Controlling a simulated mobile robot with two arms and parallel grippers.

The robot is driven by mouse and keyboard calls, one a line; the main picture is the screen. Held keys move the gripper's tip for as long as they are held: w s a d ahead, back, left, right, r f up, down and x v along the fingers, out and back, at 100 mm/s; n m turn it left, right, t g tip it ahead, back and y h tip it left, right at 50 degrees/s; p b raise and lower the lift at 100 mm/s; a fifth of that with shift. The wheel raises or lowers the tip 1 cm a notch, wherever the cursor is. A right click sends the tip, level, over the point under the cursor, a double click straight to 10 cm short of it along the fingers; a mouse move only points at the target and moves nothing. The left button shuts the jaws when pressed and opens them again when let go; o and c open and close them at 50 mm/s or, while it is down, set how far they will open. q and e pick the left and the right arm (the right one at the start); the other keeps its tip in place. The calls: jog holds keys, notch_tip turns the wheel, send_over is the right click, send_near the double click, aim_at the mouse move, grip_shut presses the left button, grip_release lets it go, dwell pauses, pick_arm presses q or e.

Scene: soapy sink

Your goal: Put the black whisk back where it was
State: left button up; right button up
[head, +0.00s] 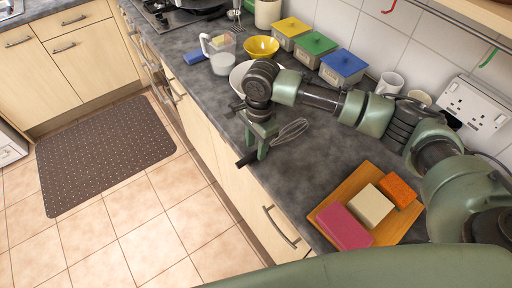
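The black whisk (291,132) has a wire head pointing right and a dark handle sticking out at the lower left. My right gripper (262,148) is around the handle and looks shut on it, near the counter's front edge. The fingers hide part of the handle. The whisk appears to be held above the grey counter (308,158); its exact height is hard to tell. My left gripper is not in view.
A wooden board (325,211) with pink, cream and orange blocks lies at the front right. A white plate (238,76) is partly behind my arm. A yellow bowl (261,47), clear jug (221,59) and lidded containers (343,68) stand farther back. Counter between gripper and board is clear.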

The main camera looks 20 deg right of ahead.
notch_tip(320, 180, up, 11)
jog(key=b, duration=0.2)
jog(key=shift+d, duration=0.3)
jog(key=shift+w+f, duration=0.1)
